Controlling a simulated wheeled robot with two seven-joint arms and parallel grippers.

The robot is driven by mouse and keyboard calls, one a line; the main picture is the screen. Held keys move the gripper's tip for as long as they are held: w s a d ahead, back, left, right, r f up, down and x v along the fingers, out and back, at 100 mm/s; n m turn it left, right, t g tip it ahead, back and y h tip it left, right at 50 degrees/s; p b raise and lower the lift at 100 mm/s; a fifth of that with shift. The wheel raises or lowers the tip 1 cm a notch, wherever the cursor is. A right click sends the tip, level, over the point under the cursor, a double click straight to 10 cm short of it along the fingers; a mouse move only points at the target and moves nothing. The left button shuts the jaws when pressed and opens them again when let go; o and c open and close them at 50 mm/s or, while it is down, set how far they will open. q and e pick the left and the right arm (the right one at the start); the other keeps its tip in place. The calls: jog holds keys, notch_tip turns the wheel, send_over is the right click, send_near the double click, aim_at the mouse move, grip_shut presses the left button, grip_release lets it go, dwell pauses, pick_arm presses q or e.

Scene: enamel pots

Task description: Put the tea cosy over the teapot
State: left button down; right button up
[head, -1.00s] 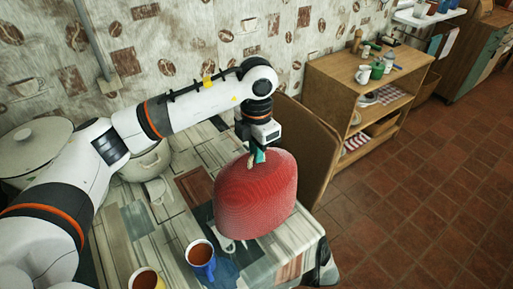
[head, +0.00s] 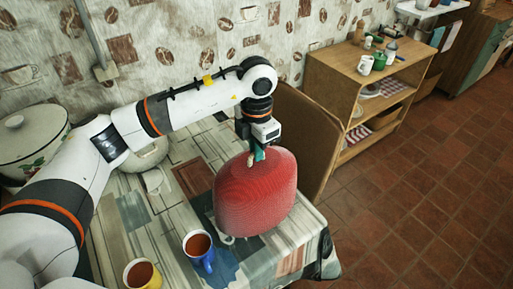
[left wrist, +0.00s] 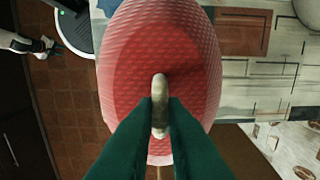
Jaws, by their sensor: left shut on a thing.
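The tea cosy (head: 256,195) is a red, ribbed dome with a pale loop on top. My left gripper (head: 257,155) is shut on that loop from above. The left wrist view shows the green fingers (left wrist: 160,118) on either side of the pale loop (left wrist: 159,92), with the cosy (left wrist: 130,60) below. The cosy is upright over the front right of the table. A small white curved piece (head: 226,239) shows at its lower left edge, perhaps part of the teapot. The rest of the teapot is hidden; I cannot tell how far the cosy covers it.
A blue mug (head: 199,252) and a yellow mug (head: 143,274) of brown drink stand left of the cosy. A lidded enamel pot (head: 32,145) stands at the far left. A chair back (head: 305,135) stands close behind the cosy.

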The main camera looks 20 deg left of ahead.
pick_arm(q)
jog(key=c, duration=0.9)
grip_release()
jog(key=shift+r, duration=0.15)
jog(key=shift+r+p, duration=1.75)
jog(key=shift+r, duration=1.65)
jog(key=shift+s+f, duration=0.1)
